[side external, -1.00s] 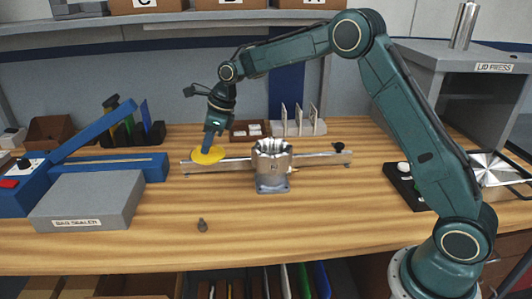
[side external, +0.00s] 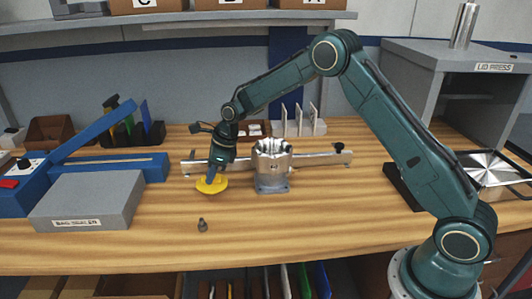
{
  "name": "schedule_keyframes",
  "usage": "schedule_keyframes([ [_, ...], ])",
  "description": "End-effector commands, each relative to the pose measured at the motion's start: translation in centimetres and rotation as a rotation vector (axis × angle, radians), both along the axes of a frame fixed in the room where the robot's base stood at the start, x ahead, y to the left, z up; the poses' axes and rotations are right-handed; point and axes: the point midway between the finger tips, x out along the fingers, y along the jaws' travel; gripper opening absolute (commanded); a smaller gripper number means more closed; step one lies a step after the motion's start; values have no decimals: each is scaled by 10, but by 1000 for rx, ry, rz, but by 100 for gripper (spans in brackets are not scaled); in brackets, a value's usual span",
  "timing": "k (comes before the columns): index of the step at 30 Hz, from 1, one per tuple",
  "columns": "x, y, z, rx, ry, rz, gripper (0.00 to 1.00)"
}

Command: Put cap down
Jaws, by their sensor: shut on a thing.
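The yellow round cap (side external: 205,187) is in the side external view, left of the metal housing. The machined metal housing (side external: 272,170) stands upright in the middle of the bench against a metal rail.
A small grey part (side external: 202,225) stands on the bench in front of the cap. The bag sealer (side external: 90,203) is at the left, the lid press (side external: 455,70) at the right. The metal rail (side external: 318,160) runs behind the cap.

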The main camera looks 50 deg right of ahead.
Motion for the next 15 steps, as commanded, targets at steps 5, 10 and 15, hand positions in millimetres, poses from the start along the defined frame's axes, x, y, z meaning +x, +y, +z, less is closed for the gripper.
schedule_keyframes([
  [5,0,0,-20,0,1,0,0],
  [10,0,0,-25,-1,0,1,0],
  [15,0,0,-24,-1,1,0,0],
])
